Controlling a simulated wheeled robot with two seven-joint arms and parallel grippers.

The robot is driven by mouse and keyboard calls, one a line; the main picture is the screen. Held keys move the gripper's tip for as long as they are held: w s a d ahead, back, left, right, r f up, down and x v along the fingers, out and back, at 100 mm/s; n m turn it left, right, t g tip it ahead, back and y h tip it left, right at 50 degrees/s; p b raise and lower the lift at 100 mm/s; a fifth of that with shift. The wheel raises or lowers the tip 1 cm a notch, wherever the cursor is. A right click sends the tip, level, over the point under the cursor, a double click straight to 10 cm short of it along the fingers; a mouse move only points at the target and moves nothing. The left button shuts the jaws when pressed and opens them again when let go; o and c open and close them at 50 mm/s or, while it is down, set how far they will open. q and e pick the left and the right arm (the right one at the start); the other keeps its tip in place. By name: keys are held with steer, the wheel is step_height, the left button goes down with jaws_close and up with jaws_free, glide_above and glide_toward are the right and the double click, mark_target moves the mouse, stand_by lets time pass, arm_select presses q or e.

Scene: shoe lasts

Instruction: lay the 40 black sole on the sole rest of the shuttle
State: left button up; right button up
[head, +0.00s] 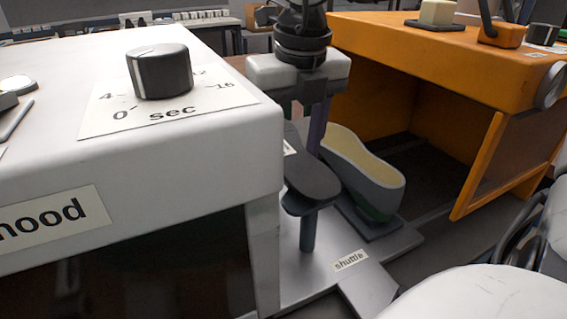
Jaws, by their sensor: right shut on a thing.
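The black sole (312,176) is in the middle of the head view, long and dark, with a small white label near its far end. My right gripper (306,116) points down and is shut on the far part of the sole; the grip itself is partly hidden. Under the sole's near end is the dark sole rest (307,206) on a post of the shuttle (378,290). The sole lies over the rest; whether it touches all along, I cannot tell. My left gripper is out of view.
A white hood (225,165) with a black knob (160,72) stands close on the left. A grey shoe last (384,190) with a pale yellow underside stands on the shuttle just right of the sole. An orange box (430,65) with an open flap is behind on the right.

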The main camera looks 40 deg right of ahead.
mark_target(293, 159)
steer(key=shift+r+p, duration=0.85)
steer(key=shift+r, duration=0.75)
steer(key=shift+s+a+b, duration=0.1)
steer(key=shift+s+b, duration=0.1)
steer(key=shift+b, duration=0.1)
steer(key=shift+s, duration=0.1)
steer(key=shift+b, duration=0.4)
steer(key=shift+f, duration=0.2)
steer(key=shift+f+b, duration=1.1)
steer(key=shift+b, duration=0.05)
steer(key=shift+f+b, duration=1.75)
steer(key=shift+f, duration=0.15)
stand_by(0.7)
